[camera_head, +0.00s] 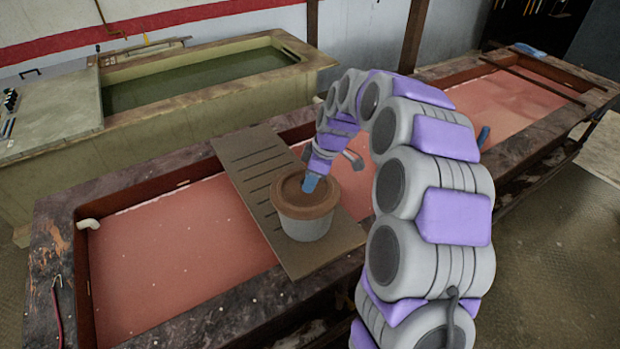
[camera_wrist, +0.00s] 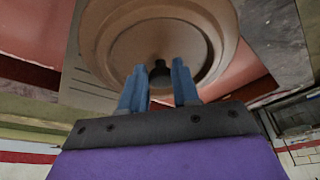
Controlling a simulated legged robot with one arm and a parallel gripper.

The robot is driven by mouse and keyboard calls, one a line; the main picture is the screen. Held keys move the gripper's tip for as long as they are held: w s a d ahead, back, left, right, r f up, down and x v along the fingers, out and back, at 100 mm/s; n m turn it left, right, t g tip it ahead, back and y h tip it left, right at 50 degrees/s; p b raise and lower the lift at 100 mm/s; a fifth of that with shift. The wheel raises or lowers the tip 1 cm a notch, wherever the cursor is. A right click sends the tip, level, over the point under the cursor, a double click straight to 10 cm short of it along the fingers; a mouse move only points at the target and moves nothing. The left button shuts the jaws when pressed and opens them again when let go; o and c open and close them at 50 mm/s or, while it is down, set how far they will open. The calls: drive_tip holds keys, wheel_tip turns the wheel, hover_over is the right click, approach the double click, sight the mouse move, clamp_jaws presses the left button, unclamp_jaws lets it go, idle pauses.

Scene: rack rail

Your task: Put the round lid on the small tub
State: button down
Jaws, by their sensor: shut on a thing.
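The round brown lid (camera_head: 290,198) lies over the mouth of the small grey tub (camera_head: 305,228). The tub stands upright on a slatted brown board (camera_head: 262,170). My gripper (camera_head: 310,182) is above the lid, its blue fingers pointing down at the lid's middle. In the wrist view the lid (camera_wrist: 205,88) fills the upper middle. The fingers (camera_wrist: 160,78) are shut on the dark knob (camera_wrist: 160,72) at its centre. The lid hides the tub's rim, so I cannot tell whether it is fully seated.
The board bridges a long trough of pink liquid (camera_head: 170,262) with a dark stone rim (camera_head: 50,240). A second basin of green liquid (camera_head: 190,80) stands behind. My own arm covers the right middle of the head view.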

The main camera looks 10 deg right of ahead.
drive_tip(key=shift+c, duration=0.9)
unclamp_jaws()
wheel_tip(320, 180, up, 7)
drive_tip(key=p, duration=0.2)
idle(1.0)
idle(0.3)
